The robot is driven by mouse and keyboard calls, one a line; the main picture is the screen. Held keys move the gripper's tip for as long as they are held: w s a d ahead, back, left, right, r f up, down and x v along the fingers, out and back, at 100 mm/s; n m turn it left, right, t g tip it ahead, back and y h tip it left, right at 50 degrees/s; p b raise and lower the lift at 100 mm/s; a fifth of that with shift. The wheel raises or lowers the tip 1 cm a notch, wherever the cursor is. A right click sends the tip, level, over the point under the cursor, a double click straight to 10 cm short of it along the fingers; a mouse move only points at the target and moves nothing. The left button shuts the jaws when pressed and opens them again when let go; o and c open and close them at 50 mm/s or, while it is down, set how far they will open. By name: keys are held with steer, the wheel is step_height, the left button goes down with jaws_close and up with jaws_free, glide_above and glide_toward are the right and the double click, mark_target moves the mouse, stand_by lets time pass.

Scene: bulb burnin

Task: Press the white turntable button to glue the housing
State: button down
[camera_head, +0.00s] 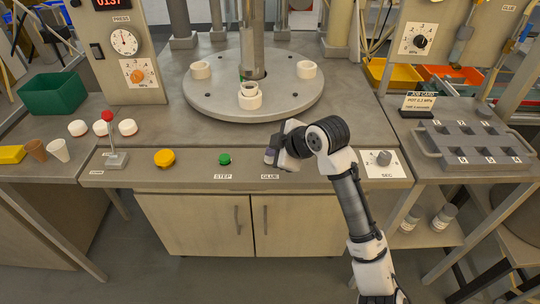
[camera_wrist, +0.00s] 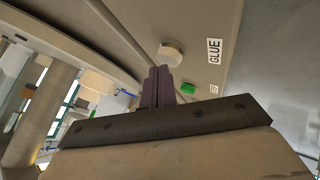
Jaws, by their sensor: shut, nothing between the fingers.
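The white button (camera_wrist: 171,50) sits on the sloped front panel beside the GLUE label (camera_wrist: 215,51) in the wrist view. In the head view my gripper (camera_head: 270,156) is just above the GLUE label (camera_head: 270,177) and hides the button. My gripper's purple fingers (camera_wrist: 158,72) are shut, empty and point toward the button; whether they touch it I cannot tell. The turntable (camera_head: 215,98) stands behind the panel.
A green STEP button (camera_head: 224,158) lies left of my gripper, and also shows in the wrist view (camera_wrist: 188,88). Further left are a yellow button (camera_head: 164,158) and a red-knobbed lever (camera_head: 109,140). A grey dial (camera_head: 384,157) is at right.

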steer(key=shift+r, duration=0.5)
steer(key=shift+r+p, duration=1.9)
steer(key=shift+r, duration=0.7)
steer(key=shift+f, duration=0.1)
